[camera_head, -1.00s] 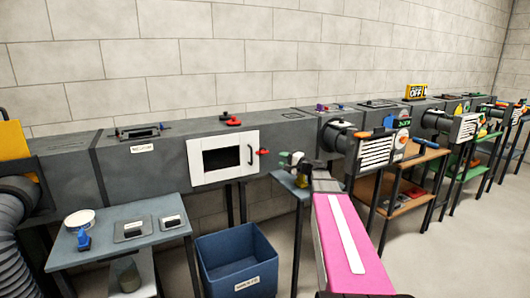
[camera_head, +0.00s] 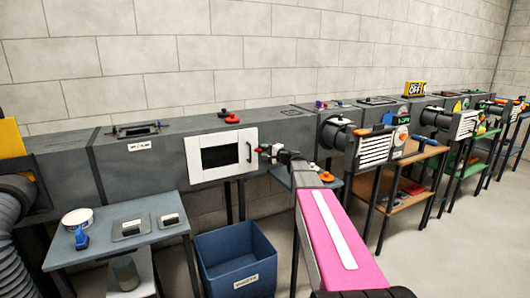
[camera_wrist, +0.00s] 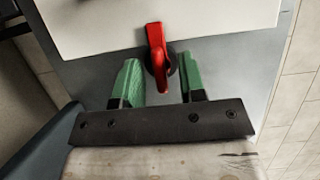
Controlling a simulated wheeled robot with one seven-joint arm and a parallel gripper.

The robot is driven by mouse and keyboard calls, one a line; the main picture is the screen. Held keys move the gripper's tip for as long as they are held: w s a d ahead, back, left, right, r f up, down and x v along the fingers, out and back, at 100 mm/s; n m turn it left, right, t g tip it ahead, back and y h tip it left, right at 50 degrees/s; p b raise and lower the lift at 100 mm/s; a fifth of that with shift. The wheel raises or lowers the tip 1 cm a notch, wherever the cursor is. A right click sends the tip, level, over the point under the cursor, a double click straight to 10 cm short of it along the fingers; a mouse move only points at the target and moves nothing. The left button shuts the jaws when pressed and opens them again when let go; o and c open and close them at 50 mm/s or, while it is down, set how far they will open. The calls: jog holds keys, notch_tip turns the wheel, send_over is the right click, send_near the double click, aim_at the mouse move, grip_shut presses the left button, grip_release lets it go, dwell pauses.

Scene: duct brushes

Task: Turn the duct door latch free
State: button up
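My gripper (camera_head: 272,151) is at the latch. In the wrist view its green fingers (camera_wrist: 160,82) are open, one on each side of the latch, with gaps showing. The latch looks closed across the door edge.
A blue bin (camera_head: 236,262) stands on the floor below the door. A blue-grey table (camera_head: 150,236) with a brush and small trays is at the left. A small table (camera_head: 328,182) with an orange item is near my arm. More duct stations stand at the right.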

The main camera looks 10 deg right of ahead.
jog(key=shift+w+a, duration=0.1)
jog(key=shift+c, duration=0.3)
grip_shut()
jog(key=shift+n, duration=0.3)
jog(key=n+g+h, duration=0.1)
jog(key=n, duration=0.2)
jog(key=shift+r+h, duration=0.1)
jog(key=shift+h, duration=0.2)
jog(key=n+h, duration=0.2)
jog(key=n, duration=0.1)
jog(key=shift+n, duration=0.4)
jog(key=n+h, duration=0.2)
jog(key=n, duration=0.1)
jog(key=shift+a, duration=0.1)
jog(key=shift+n+h, duration=1)
jog(key=shift+n, duration=0.4)
